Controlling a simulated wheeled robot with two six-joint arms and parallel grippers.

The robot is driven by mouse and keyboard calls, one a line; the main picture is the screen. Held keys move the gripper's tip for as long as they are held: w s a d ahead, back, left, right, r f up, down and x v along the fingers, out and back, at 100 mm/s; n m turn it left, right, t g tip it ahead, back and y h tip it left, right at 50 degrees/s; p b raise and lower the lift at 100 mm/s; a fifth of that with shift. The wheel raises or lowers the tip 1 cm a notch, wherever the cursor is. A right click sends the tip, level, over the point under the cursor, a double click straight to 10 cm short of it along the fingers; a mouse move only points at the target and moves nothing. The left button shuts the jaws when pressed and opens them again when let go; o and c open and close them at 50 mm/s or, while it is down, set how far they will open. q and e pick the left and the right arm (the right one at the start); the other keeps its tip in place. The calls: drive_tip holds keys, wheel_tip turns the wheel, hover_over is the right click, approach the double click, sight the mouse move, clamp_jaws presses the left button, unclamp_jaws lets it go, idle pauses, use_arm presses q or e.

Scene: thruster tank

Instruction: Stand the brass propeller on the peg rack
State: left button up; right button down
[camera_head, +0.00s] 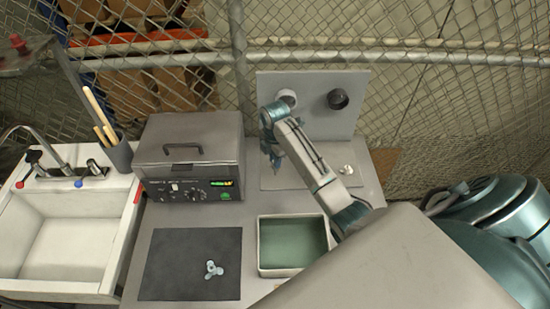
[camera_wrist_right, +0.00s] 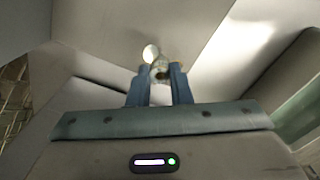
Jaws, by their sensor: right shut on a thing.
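My right gripper (camera_head: 272,158) is in front of the left part of the grey upright panel (camera_head: 313,84), above its flat base. In the right wrist view its two blue fingers (camera_wrist_right: 159,78) are shut on a small pale yellowish thing (camera_wrist_right: 160,68). That looks like the brass propeller, but its shape is mostly hidden. A round pale end (camera_wrist_right: 150,53) shows just beyond it. The panel, apparently the peg rack, bears a white round part (camera_head: 287,97) and a black one (camera_head: 338,99). A small cream piece (camera_head: 346,169) is on the base. My left gripper is not in view.
A silvery three-bladed propeller (camera_head: 213,270) lies on the dark mat (camera_head: 180,268). A green-lined tray (camera_head: 290,243) stands beside the mat. A grey lidded machine (camera_head: 190,150) and a white sink (camera_head: 62,245) are to the left. Wire fencing closes the back.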

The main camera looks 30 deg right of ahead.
drive_tip(key=shift+f+b, duration=0.3)
drive_tip(key=shift+f, duration=1.85)
idle(1.2)
drive_tip(key=c, duration=1.2)
unclamp_jaws()
drive_tip(key=shift+c, duration=0.2)
drive_tip(key=shift+r+p, duration=0.4)
drive_tip(key=shift+r, duration=3.65)
